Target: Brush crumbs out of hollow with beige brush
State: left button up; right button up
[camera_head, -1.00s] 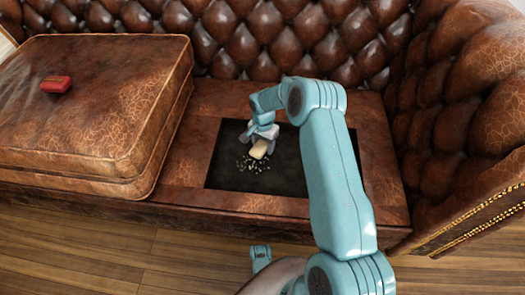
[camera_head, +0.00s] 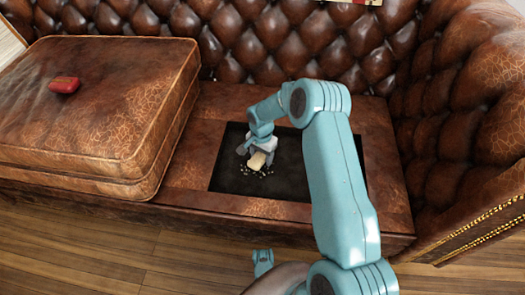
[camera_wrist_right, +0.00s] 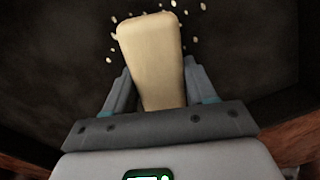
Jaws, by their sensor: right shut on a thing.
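The hollow (camera_head: 315,178) is a dark rectangular recess in the brown leather sofa seat. My right gripper (camera_head: 258,152) reaches down into its left part. It is shut on the beige brush (camera_head: 257,161), a pale block that also fills the middle of the right wrist view (camera_wrist_right: 152,62) between the two fingers (camera_wrist_right: 155,88). Pale crumbs (camera_head: 248,173) lie on the dark floor around the brush. In the wrist view several crumbs (camera_wrist_right: 109,60) show beside and beyond its far end. The brush's underside is hidden. My left gripper is not in view.
A thick leather cushion (camera_head: 95,115) lies on the seat left of the hollow, with a small red object (camera_head: 64,85) on top. The tufted backrest (camera_head: 270,45) rises behind and the tufted armrest (camera_head: 470,130) stands at the right. Wooden floor (camera_head: 90,255) runs in front.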

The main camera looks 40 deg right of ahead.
jog(key=shift+s+a, duration=1.1)
jog(key=shift+a, duration=0.3)
jog(key=shift+s+a+b, duration=0.9)
jog(key=shift+s+a, duration=0.1)
jog(key=shift+a, duration=0.3)
jog(key=shift+w+a+f+b, duration=0.2)
jog(key=shift+w+a+b, duration=0.3)
jog(key=shift+w, duration=0.1)
jog(key=shift+w+d, duration=1.1)
jog(key=shift+d, duration=0.25)
jog(key=shift+w+d+r, duration=0.15)
jog(key=shift+w+d, duration=0.95)
jog(key=shift+d, duration=0.3)
jog(key=shift+w+d, duration=1.1)
jog(key=shift+d, duration=0.25)
jog(key=shift+w+a, duration=0.6)
jog(key=shift+w, duration=0.05)
jog(key=shift+s+a+r+p, duration=0.15)
jog(key=shift+s+a+p, duration=0.45)
jog(key=shift+a, duration=0.2)
jog(key=shift+s+a, duration=1.05)
jog(key=shift+a, duration=0.2)
jog(key=shift+s+a, duration=0.5)
jog(key=shift+a, duration=0.1)
jog(key=shift+s+a+f+b, duration=0.2)
jog(key=shift+s+a+b, duration=0.1)
jog(key=shift+s+a, duration=0.4)
jog(key=shift+s+a+f+b, duration=0.15)
jog(key=shift+s+a+b, duration=0.15)
jog(key=shift+s+a, duration=0.35)
